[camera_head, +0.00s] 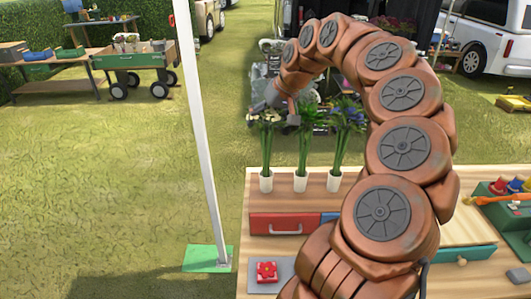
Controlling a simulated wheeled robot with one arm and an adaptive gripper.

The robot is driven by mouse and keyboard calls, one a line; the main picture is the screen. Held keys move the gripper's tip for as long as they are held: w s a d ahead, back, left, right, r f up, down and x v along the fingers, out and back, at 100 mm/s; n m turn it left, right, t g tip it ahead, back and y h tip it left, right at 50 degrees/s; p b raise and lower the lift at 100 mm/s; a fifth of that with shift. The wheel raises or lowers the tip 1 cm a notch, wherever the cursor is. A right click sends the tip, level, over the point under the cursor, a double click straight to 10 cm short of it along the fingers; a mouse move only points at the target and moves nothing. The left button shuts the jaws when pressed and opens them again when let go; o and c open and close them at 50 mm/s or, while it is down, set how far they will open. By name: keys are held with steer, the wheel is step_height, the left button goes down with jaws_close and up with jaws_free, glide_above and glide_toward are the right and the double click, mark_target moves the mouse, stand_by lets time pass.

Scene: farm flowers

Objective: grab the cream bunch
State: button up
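Three bunches with long green stems stand upright in small white vases at the table's back edge. The left bunch (266,145) has its top partly covered by my gripper. The middle bunch (303,150) shows mostly green. The right bunch (341,130) has blue-purple heads. I cannot make out a cream colour on any of them. My gripper (274,109) hangs at the top of the left bunch; its fingers are too small and overlapped to tell whether they are open or touching stems.
A white pole (201,140) stands left of the table. A green cart (138,61) is farther back on open grass.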

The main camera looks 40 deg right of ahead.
steer(key=c, duration=1.3)
steer(key=shift+c, duration=0.2)
steer(key=shift+r, duration=0.15)
